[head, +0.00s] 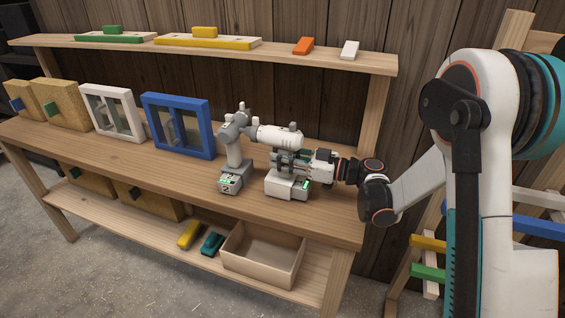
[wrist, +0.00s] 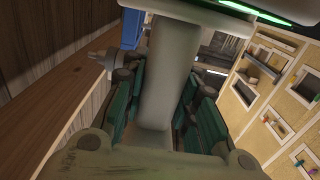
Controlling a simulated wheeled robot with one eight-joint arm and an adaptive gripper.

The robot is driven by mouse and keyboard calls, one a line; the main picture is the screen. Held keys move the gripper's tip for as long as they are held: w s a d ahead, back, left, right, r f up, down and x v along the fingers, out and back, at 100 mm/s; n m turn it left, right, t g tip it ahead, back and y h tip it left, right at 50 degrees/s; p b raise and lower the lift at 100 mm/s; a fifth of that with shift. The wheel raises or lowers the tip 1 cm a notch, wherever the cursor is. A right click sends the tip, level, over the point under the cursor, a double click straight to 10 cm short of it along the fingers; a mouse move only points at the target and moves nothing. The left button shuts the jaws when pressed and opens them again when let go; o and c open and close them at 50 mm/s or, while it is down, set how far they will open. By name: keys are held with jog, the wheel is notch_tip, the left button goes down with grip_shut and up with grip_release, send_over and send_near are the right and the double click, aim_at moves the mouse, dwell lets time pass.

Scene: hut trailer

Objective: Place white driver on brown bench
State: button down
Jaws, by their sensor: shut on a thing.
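The white driver (head: 275,136) is upright at the right part of the brown bench (head: 180,170). Its base with a green light is at or just above the bench top; I cannot tell whether they touch. My gripper (head: 292,160) comes from the right and is shut around the driver's handle. In the wrist view the pale handle (wrist: 165,75) stands between the dark green finger pads of my gripper (wrist: 160,115). The fingers hide part of the handle in the head view.
A grey driver (head: 234,150) stands close left of the white one. A blue-framed window (head: 178,126), a white-framed window (head: 112,112) and wooden boxes line the bench's back. An open box (head: 262,254) sits on the lower shelf. The bench front is clear.

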jog(key=c, duration=1.3)
grip_release()
jog(key=shift+f, duration=0.15)
